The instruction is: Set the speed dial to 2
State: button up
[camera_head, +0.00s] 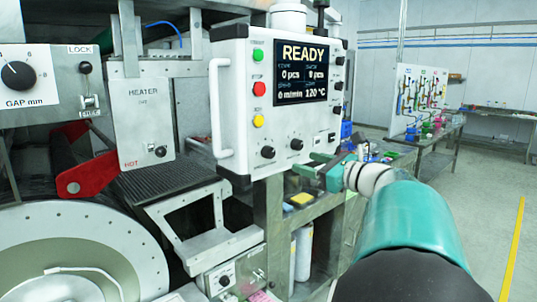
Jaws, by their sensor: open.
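The white control panel (246,100) hangs in the middle. Its screen (301,72) reads READY, with 0 m/min and 120 °C. Two black knobs, a left one (267,152) and a right one (296,144), sit low on its front. Their labels are too small to read, so I cannot tell which is the speed dial or where it points. My green gripper (305,164) is open just below and right of the right knob. Its fingers point left toward the panel's lower edge. I see nothing between them, and contact with the panel cannot be told.
Green, red and yellow buttons (258,88) line the panel's left side, beside a white handle (218,110). A GAP mm dial (19,75) and a heater box (143,120) stand left. Another dial (223,280) sits below. A workbench (436,140) stands behind right; the right floor is open.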

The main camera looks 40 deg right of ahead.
aim_at(272, 152)
jog(key=w, duration=1.1)
jog(key=shift+a+f, duration=0.1)
jog(key=shift+a, duration=0.2)
jog(key=shift+w+a, duration=0.15)
jog(key=shift+w, duration=0.55)
jog(key=c, duration=1)
